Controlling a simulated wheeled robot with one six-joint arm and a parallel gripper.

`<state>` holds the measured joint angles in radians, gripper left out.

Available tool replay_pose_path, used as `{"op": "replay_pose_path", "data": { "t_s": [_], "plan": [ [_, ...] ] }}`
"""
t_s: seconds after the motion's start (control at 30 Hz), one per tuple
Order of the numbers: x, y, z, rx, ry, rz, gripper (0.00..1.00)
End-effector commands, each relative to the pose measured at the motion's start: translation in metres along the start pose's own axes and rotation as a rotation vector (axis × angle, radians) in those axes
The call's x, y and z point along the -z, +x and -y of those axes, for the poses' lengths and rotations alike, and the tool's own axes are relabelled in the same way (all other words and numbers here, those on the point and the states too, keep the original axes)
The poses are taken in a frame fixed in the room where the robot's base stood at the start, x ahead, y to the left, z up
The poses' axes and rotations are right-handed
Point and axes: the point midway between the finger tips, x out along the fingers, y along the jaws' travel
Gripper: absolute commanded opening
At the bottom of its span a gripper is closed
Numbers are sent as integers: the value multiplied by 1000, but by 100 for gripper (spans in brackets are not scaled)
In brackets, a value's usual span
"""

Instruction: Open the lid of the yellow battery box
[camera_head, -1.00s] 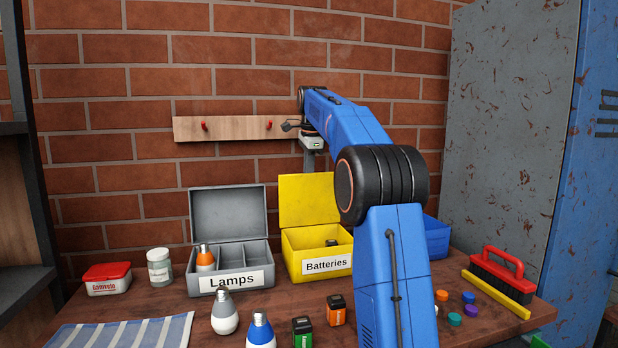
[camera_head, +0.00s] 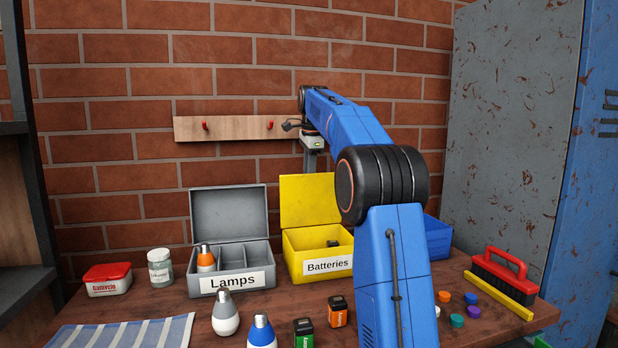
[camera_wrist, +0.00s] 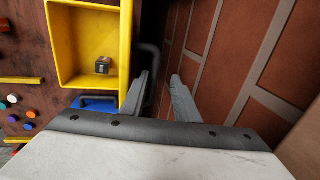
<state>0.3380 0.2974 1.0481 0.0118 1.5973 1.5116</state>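The yellow battery box (camera_head: 294,262), labelled "Batteries", stands on the bench with its lid (camera_head: 300,200) raised upright at the back. A dark battery (camera_head: 332,243) lies inside; in the wrist view the battery (camera_wrist: 103,66) sits in the otherwise empty box (camera_wrist: 62,50). My gripper (camera_head: 313,165) points down at the lid's top edge, its lower part hidden behind the lid. In the wrist view my gripper's fingers (camera_wrist: 162,82) are apart with nothing visible held between them. They are on the wall side of the lid, the left finger close to it; contact cannot be told.
A grey "Lamps" box (camera_head: 205,284) stands left of the yellow box. A blue box (camera_head: 438,238) is to the right, partly behind my arm. Loose lamps and batteries stand in front. A brush (camera_head: 503,275) lies at right. The brick wall is close behind.

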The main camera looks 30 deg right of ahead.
Motion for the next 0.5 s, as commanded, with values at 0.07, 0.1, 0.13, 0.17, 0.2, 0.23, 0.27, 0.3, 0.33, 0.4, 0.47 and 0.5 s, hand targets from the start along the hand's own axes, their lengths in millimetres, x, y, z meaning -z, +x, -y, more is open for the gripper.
{"op": "replay_pose_path", "data": {
  "t_s": [0.07,0.1,0.13,0.17,0.2,0.23,0.27,0.3,0.33,0.4,0.47,0.5],
  "plan": [
    [0,-1,0,0,0,0,28],
    [0,-2,0,0,0,0,28],
    [0,-4,0,0,0,0,28],
    [0,-6,0,-1,0,0,28],
    [0,-10,0,-1,0,0,28],
    [0,-14,1,0,0,0,28],
    [0,-18,1,1,0,0,28],
    [0,-24,0,0,0,0,28],
    [0,-30,1,2,0,0,28],
    [0,-43,1,2,0,0,28],
    [0,-55,1,2,0,0,28],
    [0,-62,1,2,0,0,28]
  ]
}}
